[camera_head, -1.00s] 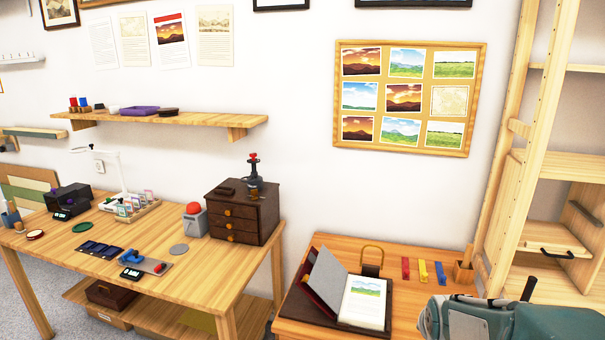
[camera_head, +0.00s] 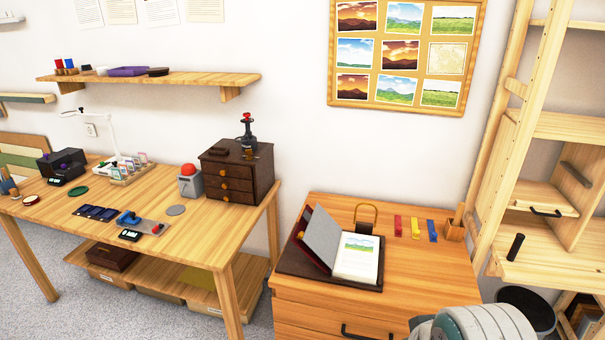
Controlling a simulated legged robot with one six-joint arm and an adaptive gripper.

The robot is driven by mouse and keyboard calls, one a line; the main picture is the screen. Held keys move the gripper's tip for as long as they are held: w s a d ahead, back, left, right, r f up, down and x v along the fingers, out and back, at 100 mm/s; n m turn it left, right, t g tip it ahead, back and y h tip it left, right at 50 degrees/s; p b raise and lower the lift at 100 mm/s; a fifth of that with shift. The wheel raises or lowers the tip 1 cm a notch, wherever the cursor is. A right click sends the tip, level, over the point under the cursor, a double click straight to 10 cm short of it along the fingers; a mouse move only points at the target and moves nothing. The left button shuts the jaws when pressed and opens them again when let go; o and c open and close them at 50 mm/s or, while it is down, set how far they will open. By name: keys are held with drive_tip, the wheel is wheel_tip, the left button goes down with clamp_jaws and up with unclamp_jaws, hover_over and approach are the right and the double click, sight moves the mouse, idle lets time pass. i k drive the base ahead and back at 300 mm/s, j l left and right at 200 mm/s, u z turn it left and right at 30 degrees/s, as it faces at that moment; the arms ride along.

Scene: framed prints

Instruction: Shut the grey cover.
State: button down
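The grey cover (camera_head: 323,238) stands partly raised, tilted up to the left of a white page with a landscape print (camera_head: 358,258). A dark red part shows along its left side. Both are on a dark brown mat or board (camera_head: 293,259) on top of the wooden cabinet (camera_head: 395,284). A part of my arm shows at the bottom right, in front of the cabinet. My gripper's fingers are not in view.
A brass loop on a dark block (camera_head: 364,225) stands behind the page. Red, yellow and blue strips (camera_head: 415,228) and a wooden cup (camera_head: 454,231) are to the right. A wooden table (camera_head: 150,225) is at left, a shelf unit (camera_head: 555,190) at right.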

sight(323, 234)
drive_tip(key=i+j+z, duration=0.1)
drive_tip(key=i+j, duration=0.15)
drive_tip(key=i+j+z, duration=0.1)
drive_tip(key=j, duration=0.25)
drive_tip(key=i+j+z, duration=0.1)
drive_tip(key=i+j, duration=0.25)
drive_tip(key=i+j+z, duration=0.1)
drive_tip(key=j, duration=0.3)
drive_tip(key=i+j+z, duration=0.15)
drive_tip(key=i+j, duration=0.15)
